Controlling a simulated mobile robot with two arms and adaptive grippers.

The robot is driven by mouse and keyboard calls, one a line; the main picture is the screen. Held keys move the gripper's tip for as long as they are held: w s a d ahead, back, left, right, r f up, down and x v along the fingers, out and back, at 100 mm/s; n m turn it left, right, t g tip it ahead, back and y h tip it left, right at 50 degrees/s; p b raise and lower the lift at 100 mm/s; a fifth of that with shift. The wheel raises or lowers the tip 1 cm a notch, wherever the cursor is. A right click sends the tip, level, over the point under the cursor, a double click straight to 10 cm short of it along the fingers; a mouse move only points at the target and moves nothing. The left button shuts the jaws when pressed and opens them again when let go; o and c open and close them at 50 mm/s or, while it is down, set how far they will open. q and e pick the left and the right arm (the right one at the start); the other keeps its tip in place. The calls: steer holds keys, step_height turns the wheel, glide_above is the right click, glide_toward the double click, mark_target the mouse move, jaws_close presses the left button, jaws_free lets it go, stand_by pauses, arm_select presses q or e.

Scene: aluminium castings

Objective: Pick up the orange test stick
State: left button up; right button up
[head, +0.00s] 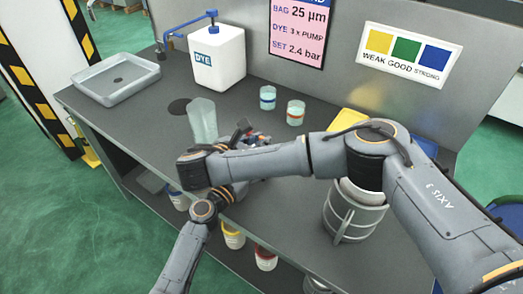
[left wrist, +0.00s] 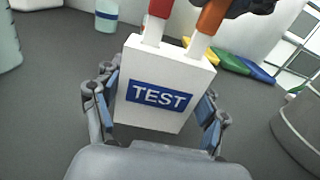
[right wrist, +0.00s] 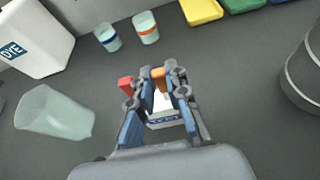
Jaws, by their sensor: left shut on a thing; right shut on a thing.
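The white TEST box (left wrist: 165,70) stands between the fingers of my left gripper (left wrist: 158,92), which is shut on its sides. A red stick (left wrist: 158,10) and the orange test stick (left wrist: 210,16) rise from its top. In the right wrist view my right gripper (right wrist: 160,73) is shut on the orange test stick (right wrist: 158,77), with the box (right wrist: 165,118) below. The red stick (right wrist: 126,85) is just left of these fingers. The stick's lower end still shows at the box top in the left wrist view. In the head view my right arm mostly hides the box.
A translucent jug (head: 202,122) stands left of the grippers. The DYE canister (head: 218,60), two small cups (head: 268,98) and a tray (head: 100,72) are further back. A grey ribbed vessel (head: 350,215) stands right. Yellow, green and blue pads (right wrist: 200,10) lie behind.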

step_height(320, 180, up, 18)
stand_by(0.5)
arm_select(q)
steer(key=o, duration=1.2)
